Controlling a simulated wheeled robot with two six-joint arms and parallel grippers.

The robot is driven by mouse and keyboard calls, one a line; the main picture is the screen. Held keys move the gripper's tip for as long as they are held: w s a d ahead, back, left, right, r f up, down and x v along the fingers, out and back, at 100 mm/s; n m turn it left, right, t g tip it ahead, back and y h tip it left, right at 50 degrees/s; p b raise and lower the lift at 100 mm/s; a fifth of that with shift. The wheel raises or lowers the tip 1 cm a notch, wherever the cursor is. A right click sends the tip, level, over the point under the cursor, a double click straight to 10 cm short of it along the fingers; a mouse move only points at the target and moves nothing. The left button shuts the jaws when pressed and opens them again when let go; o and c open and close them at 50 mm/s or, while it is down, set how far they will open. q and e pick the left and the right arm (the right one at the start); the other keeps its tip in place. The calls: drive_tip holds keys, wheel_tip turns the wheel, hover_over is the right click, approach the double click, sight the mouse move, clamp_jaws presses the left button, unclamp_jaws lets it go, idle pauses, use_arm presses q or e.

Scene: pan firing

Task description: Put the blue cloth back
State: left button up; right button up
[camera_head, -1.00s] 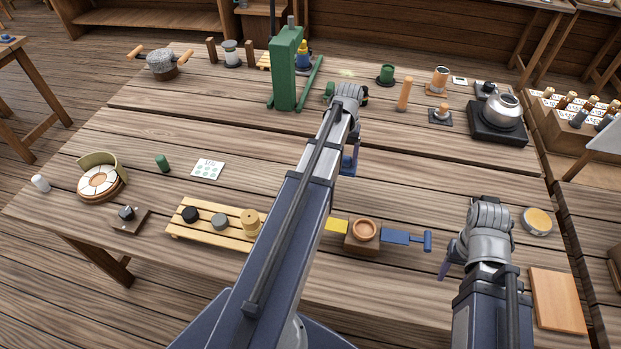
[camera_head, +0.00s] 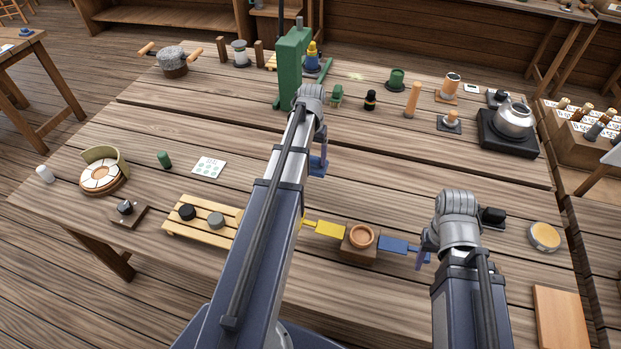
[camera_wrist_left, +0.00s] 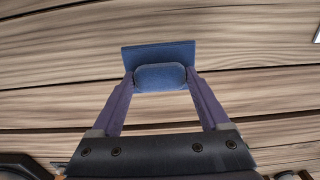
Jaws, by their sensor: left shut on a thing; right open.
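My left gripper (camera_head: 318,163) is over the middle of the table in the head view. It is shut on a blue piece, which I take to be the blue cloth (camera_wrist_left: 160,53). In the left wrist view this has a flat slab and a rounded part between the two purple fingers. Wood planks lie beyond it; its height above them is hard to judge. My right gripper (camera_head: 425,250) is open at the front right, beside a blue flat piece (camera_head: 395,245), whose right end it covers.
A wooden block with a round bowl (camera_head: 361,237) stands between a yellow flat piece (camera_head: 330,229) and the blue flat piece. A green press (camera_head: 290,75) stands behind my left gripper. A yellow slatted rack (camera_head: 190,232) is at left. The table centre right is clear.

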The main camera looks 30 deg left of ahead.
sight(312, 157)
use_arm(q)
drive_tip(key=shift+f+b, duration=3.2)
drive_tip(key=shift+f, duration=0.65)
use_arm(e)
drive_tip(key=shift+f, duration=3.85)
use_arm(q)
drive_tip(key=shift+r, duration=0.15)
use_arm(e)
drive_tip(key=shift+r, duration=0.15)
use_arm(q)
drive_tip(key=o, duration=1.5)
wheel_tip(312, 157, up, 12)
drive_tip(key=p, duration=1.2)
use_arm(e)
wheel_tip(312, 157, up, 12)
